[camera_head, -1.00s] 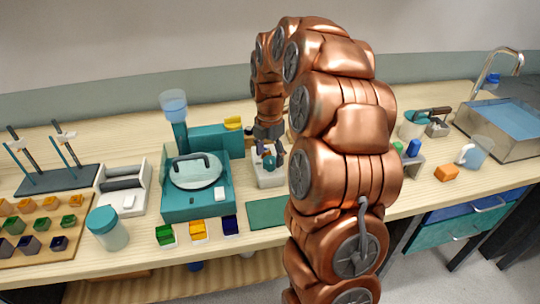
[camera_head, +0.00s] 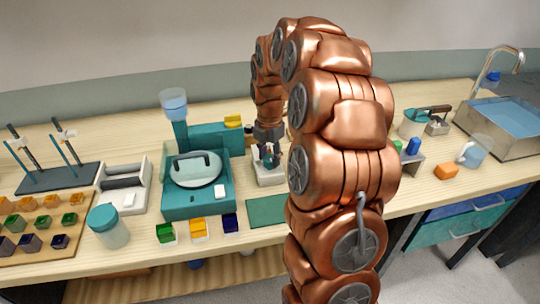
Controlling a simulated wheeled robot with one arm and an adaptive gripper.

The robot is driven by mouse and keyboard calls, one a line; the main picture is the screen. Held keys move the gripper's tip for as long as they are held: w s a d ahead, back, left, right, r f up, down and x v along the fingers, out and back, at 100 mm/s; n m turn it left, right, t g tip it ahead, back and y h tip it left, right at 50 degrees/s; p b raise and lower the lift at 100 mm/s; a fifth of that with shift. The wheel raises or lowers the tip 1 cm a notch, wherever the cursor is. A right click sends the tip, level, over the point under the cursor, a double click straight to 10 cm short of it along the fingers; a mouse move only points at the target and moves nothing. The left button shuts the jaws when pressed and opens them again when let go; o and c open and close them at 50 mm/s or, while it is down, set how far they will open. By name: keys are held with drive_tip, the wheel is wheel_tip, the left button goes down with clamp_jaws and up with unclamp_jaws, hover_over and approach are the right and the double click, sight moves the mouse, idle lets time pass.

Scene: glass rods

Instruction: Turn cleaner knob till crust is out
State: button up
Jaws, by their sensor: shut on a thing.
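The cleaner (camera_head: 268,177) is a small whitish block on the bench, right of the teal machine. Its teal knob (camera_head: 268,159) shows at its top between my fingers. My gripper (camera_head: 268,157) points down over the cleaner and is shut on the knob. The crust cannot be made out at this size.
The teal machine (camera_head: 182,204) with a round glass lid stands close on the left. A green mat (camera_head: 265,210) lies in front of the cleaner. Several small coloured blocks, such as the green one (camera_head: 165,233), line the bench's front edge.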

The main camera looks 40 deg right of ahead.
drive_tip(key=shift+f+m+b, duration=0.1)
drive_tip(key=shift+m+b, duration=0.25)
drive_tip(key=shift+m, duration=0.05)
drive_tip(key=shift+c, duration=0.3)
